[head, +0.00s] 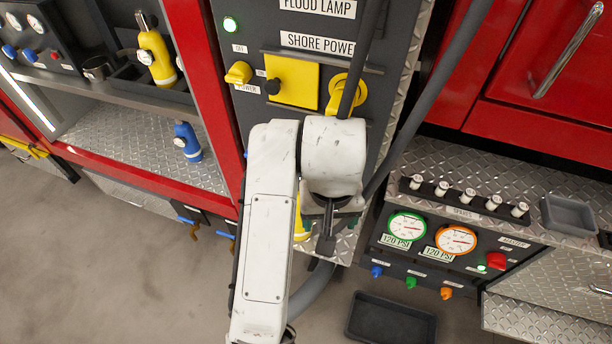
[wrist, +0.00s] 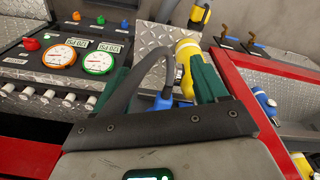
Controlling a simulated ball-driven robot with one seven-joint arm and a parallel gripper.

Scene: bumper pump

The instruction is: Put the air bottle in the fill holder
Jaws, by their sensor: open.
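A yellow bottle (wrist: 187,48) stands just past my gripper (wrist: 165,76), close to the right green finger in the wrist view. In the head view only a strip of this yellow bottle (head: 301,222) shows beside my arm. My gripper is open; a blue part (wrist: 160,103) shows between the fingers, and I cannot tell whether anything touches. In the head view my gripper (head: 328,226) is mostly hidden by my wrist. A second yellow bottle (head: 157,58) stands tilted in a dark holder on the left shelf. A blue bottle (head: 188,142) stands on the lower left deck. No fill-holder label is readable.
A dark panel (head: 230,60) with a yellow plate and knobs rises behind my arm. A grey hose (head: 440,85) runs beside it. Gauges (head: 407,227) and a row of white plugs (head: 468,195) are at right. A black tray (head: 390,320) lies on the floor.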

